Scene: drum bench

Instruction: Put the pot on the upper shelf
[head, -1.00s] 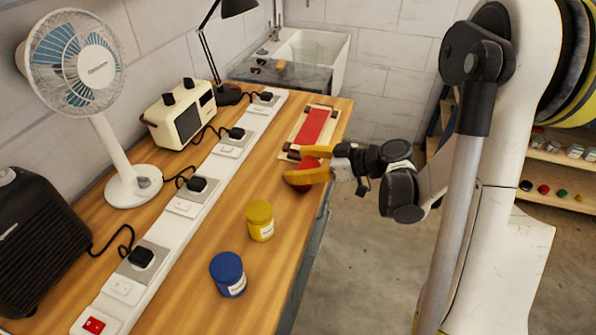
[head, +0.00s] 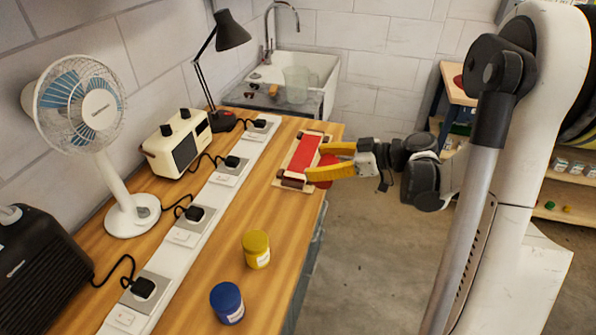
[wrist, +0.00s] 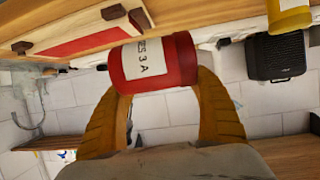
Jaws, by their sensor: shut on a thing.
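The red pot (wrist: 155,65) with a white label is between the yellow fingers of my gripper (wrist: 158,90) in the wrist view. My gripper is shut on it. In the head view my gripper (head: 328,160) is at the bench's right edge, beside the red-topped tray (head: 308,155), and the fingers hide much of the pot (head: 326,162). Wooden shelves (head: 555,212) stand at the far right, with small pots on them, partly hidden by my arm. I cannot tell which board is the upper shelf.
A yellow pot (head: 256,250) and a blue pot (head: 227,303) stand on the wooden bench (head: 215,265). A fan (head: 130,215), a radio (head: 178,145), a lamp (head: 232,35) and a socket strip (head: 185,235) are along the wall. Open floor (head: 365,270) lies right of the bench.

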